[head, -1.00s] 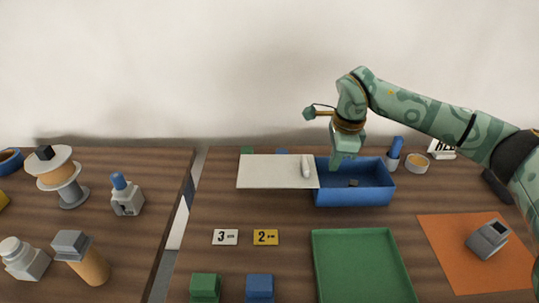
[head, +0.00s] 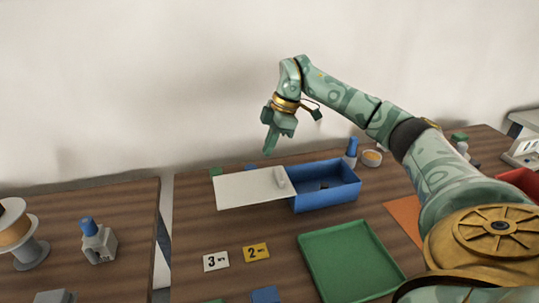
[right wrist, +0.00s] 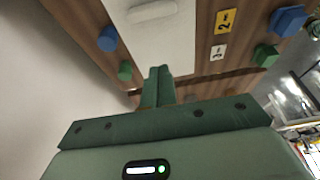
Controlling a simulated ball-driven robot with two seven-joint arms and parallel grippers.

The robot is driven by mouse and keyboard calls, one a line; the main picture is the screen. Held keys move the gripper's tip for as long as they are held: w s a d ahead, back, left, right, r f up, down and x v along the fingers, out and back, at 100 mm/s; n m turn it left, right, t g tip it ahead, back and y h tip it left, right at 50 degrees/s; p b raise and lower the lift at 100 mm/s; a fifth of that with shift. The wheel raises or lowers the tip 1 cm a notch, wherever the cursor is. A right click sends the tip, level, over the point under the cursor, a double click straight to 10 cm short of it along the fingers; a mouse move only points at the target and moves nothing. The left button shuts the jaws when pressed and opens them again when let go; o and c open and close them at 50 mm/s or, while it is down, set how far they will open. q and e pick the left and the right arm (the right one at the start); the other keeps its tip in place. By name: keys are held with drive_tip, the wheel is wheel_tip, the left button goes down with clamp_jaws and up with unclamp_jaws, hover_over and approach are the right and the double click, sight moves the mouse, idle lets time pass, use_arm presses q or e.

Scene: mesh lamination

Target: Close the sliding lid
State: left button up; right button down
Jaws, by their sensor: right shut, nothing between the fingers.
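A blue box (head: 330,196) stands on the wooden table, its right part open with a small dark item inside. Its white sliding lid (head: 240,191) sticks out to the left, overlapping only the box's left edge. A pale raised handle (head: 280,178) sits at the lid's right end. My right gripper (head: 268,152) is shut and empty, above and behind the lid, apart from it. In the right wrist view the shut fingers (right wrist: 158,75) show in front of the lid (right wrist: 165,50), with the handle (right wrist: 152,10) at the top edge. My left gripper is not in view.
A green tray (head: 350,262) lies in front of the box. Number cards 3 (head: 215,261) and 2 (head: 256,252) lie in front of the lid. A blue-capped bottle (head: 351,150) and a small bowl (head: 371,158) stand behind the box at right. A gap separates the left table.

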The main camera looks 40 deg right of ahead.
sight(269, 182)
drive_tip(key=b+x, duration=0.2)
drive_tip(key=x, duration=0.7)
drive_tip(key=shift+f, duration=0.15)
drive_tip(key=d, duration=0.1)
drive_tip(key=s+d, duration=0.1)
drive_tip(key=d, duration=0.1)
drive_tip(key=shift+s+b, duration=0.3)
drive_tip(key=shift+b, duration=0.1)
drive_tip(key=shift+s+d, duration=0.15)
drive_tip(key=shift+d, duration=0.1)
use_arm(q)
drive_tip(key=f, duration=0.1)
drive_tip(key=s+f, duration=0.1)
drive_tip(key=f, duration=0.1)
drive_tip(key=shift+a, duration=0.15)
use_arm(e)
drive_tip(key=shift+r, duration=0.25)
